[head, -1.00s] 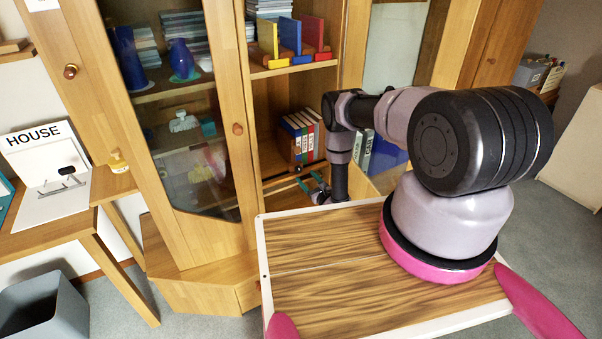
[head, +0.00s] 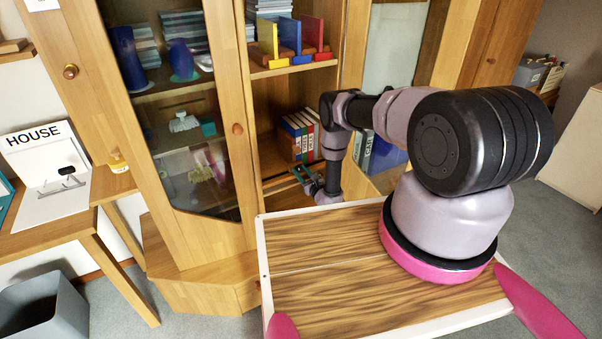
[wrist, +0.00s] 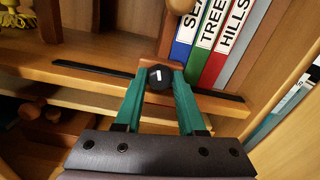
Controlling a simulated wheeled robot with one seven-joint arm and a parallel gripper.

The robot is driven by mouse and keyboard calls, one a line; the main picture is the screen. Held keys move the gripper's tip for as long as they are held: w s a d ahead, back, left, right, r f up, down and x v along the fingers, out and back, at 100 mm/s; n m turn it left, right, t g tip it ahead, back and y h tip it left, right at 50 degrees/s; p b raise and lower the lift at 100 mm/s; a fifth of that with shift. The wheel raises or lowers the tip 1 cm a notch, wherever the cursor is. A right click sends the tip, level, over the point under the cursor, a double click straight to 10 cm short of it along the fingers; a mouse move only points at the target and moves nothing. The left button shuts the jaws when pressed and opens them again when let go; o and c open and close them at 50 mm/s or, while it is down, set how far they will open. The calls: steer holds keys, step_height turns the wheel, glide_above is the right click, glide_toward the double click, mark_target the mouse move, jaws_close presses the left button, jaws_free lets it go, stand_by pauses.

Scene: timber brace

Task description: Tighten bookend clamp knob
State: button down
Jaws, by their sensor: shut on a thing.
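The clamp knob (wrist: 160,77) is round and black with a white line on its face, which slants in the wrist view. My gripper (wrist: 158,84) has its teal fingers closed on it, one on each side. Behind the knob is a small reddish-brown wooden block (wrist: 174,66), apparently the bookend's base; the rest of it is hidden. A dark strip (wrist: 95,69) runs along the shelf edge on both sides of the knob. In the head view my gripper (head: 304,175) is small at the lower shelf, and the knob cannot be made out.
Labelled books (wrist: 212,35) stand upright just behind and right of the knob. A glass door (head: 190,130) is left of the opening. Coloured bookends (head: 290,40) stand on the shelf above.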

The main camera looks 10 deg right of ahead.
steer(key=shift+m, duration=0.3)
steer(key=m, duration=0.2)
steer(key=shift+d+m, duration=0.2)
steer(key=shift+m, duration=0.1)
steer(key=m, duration=0.6)
steer(key=shift+a, duration=0.1)
stand_by(0.4)
steer(key=c, duration=0.5)
jaws_free()
